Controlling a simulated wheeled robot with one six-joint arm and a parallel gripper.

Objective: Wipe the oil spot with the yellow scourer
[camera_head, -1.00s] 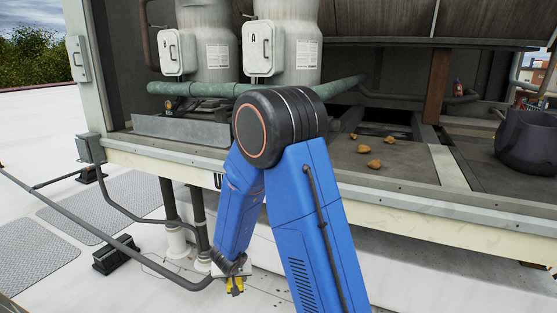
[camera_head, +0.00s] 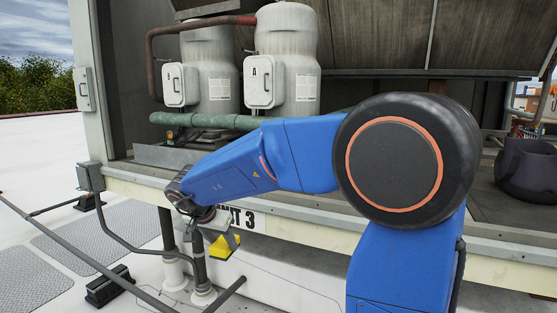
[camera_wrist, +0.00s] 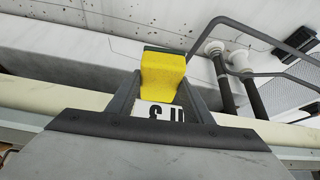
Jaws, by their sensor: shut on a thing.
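My gripper (camera_head: 222,240) is shut on the yellow scourer (camera_head: 226,246). It hangs in front of the cooler's cream lower rail, beside the lettering there. In the wrist view the scourer (camera_wrist: 162,76) sits between the two fingers of my gripper (camera_wrist: 160,92), with a dark green layer along its far edge. I cannot make out the oil spot in either view; my arm covers much of the cooler floor in the head view.
Two pale tanks, one lettered A (camera_head: 285,60), stand inside the cooler behind a green pipe (camera_head: 210,121). A dark pot (camera_head: 527,172) stands at the right. Dark pipes (camera_head: 198,255) rise below the rail. A metal grating (camera_head: 85,250) lies on the white roof.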

